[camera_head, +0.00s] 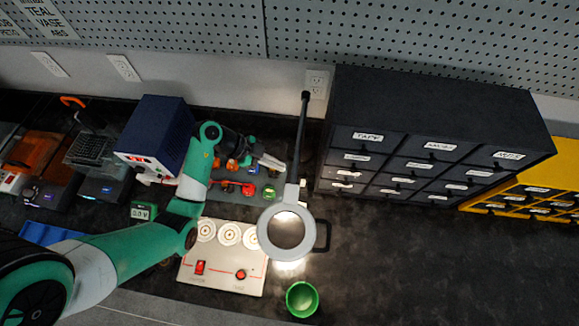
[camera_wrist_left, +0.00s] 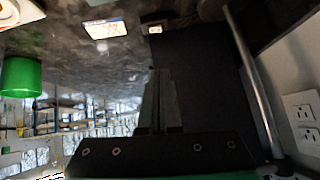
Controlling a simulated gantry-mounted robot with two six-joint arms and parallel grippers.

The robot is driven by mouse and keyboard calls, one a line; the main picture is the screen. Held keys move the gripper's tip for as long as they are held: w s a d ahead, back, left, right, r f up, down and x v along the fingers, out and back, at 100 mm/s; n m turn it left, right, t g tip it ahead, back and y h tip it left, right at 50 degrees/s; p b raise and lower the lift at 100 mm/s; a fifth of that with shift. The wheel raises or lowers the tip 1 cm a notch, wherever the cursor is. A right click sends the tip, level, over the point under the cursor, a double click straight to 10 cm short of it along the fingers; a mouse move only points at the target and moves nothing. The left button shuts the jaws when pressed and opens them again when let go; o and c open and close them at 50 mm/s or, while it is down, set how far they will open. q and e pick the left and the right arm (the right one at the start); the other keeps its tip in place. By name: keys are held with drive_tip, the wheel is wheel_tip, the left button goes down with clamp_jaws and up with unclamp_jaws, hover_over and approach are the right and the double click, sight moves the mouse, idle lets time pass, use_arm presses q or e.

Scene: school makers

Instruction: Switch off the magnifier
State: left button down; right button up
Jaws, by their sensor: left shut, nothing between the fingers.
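The magnifier (camera_head: 264,232) has a grey ring head with a round lens, on a dark pole that rises toward the wall outlet in the head view. A bright glow shows on the bench beneath its ring, so its lamp is lit. Part of its grey pole (camera_wrist_left: 252,80) seems to show on the right in the left wrist view. My left gripper (camera_head: 270,163) is just left of the pole, above the ring in the picture; contact cannot be told. Its dark fingers (camera_wrist_left: 160,100) are shut and empty. No switch is clearly visible. My right gripper is not in view.
A black drawer cabinet (camera_head: 425,110) stands right of the pole. A beige panel (camera_head: 220,270) with dials and a red switch lies below my arm. A green cup (camera_head: 302,299) stands near the front. A blue box (camera_head: 157,130) is at left.

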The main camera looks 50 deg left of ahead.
use_arm(q)
drive_tip(key=b, duration=0.4)
hover_over(298, 182)
drive_tip(key=f, duration=0.4)
drive_tip(key=s+f, duration=0.1)
drive_tip(key=f, duration=0.1)
drive_tip(key=shift+f, duration=0.2)
drive_tip(key=f+b, duration=0.1)
drive_tip(key=w+f+b, duration=0.1)
drive_tip(key=f, duration=0.1)
drive_tip(key=shift+d+f, duration=0.1)
drive_tip(key=shift+f, duration=0.2)
drive_tip(key=shift+f+b, duration=0.3)
drive_tip(key=shift+b, duration=0.1)
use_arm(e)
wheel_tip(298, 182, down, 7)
use_arm(q)
drive_tip(key=shift+r, duration=0.1)
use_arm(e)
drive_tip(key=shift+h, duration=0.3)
